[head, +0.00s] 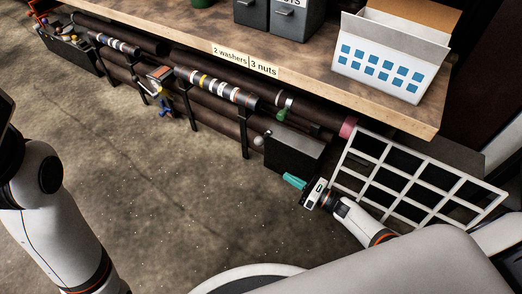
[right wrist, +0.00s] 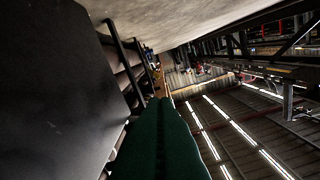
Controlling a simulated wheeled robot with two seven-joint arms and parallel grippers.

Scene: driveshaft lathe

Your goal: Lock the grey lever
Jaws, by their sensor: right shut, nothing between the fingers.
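A small pale grey ball-ended knob (head: 258,140) sits at the left end of a dark grey box (head: 293,152) under the bench; I cannot tell for sure that it is the grey lever. My right gripper (head: 293,181), with teal fingers, is shut and empty, just below the box in the picture and apart from the knob. In the right wrist view the shut dark green fingers (right wrist: 160,135) point past a large dark panel (right wrist: 55,85) on the left. No lever can be made out there. My left gripper is outside the head view.
Dark pipes (head: 215,122) with banded sections run under the wooden bench (head: 205,40). Small blue (head: 165,106) and green (head: 282,113) handles sit along them. A white grid frame (head: 415,175) stands right of my right gripper. The floor at left is clear.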

